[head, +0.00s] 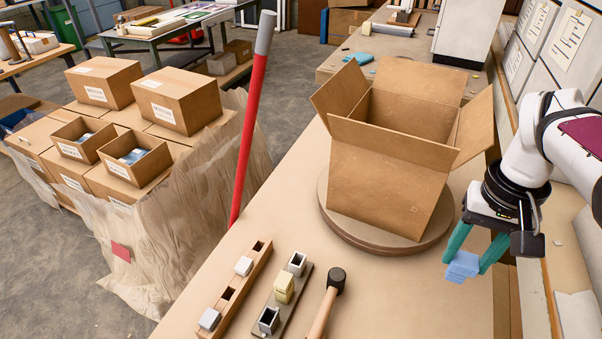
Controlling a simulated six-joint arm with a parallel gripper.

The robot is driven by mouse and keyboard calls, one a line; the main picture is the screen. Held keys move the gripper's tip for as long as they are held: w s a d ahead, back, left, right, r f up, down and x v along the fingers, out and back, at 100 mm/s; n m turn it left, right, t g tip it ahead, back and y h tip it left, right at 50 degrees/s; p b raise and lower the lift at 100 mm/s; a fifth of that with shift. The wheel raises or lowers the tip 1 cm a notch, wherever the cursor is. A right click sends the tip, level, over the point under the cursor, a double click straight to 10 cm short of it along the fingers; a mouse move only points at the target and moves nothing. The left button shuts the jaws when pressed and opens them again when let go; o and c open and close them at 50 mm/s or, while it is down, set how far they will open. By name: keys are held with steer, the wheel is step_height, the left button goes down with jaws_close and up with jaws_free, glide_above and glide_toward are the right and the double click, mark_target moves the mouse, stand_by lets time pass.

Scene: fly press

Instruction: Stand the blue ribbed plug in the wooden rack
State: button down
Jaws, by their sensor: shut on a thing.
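My gripper (465,264), with teal fingers, is at the right side and is shut on the light blue plug (462,267). The plug hangs below the fingertips, apparently above the bench; its ribs are too small to make out clearly. The wooden rack (218,307) is a long narrow strip at the lower left of the bench, well left of my gripper. Pale grey blocks sit in two of its pockets, and dark open pockets show at its far end and between the blocks. Its near end is close to the picture's bottom edge.
A dark fixture (295,299) with metal sockets and a yellowish block (284,288) stands beside the rack. A black-headed mallet (337,279) lies right of it. A large open carton (388,180) stands on a round turntable (330,225) behind. Bench between mallet and gripper is clear.

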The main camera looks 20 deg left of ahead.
steer(key=w+a+f+n, duration=0.2)
steer(key=a+n, duration=0.1)
steer(key=a, duration=0.3)
steer(key=w+a+f+n, duration=0.1)
steer(key=a+f+n, duration=0.15)
steer(key=a, duration=0.45)
steer(key=n, duration=1.3)
glide_toward(238, 285)
steer(key=shift+s+a+f+m, duration=0.15)
steer(key=shift+s+a+f, duration=0.05)
steer(key=shift+s+f, duration=0.4)
steer(key=shift+s+a+f+m, duration=0.1)
steer(key=shift+s+a+f, duration=0.1)
steer(key=shift+s+f, duration=0.4)
steer(key=shift+s, duration=0.1)
steer(key=shift+f, duration=0.45)
steer(key=shift+f, duration=0.8)
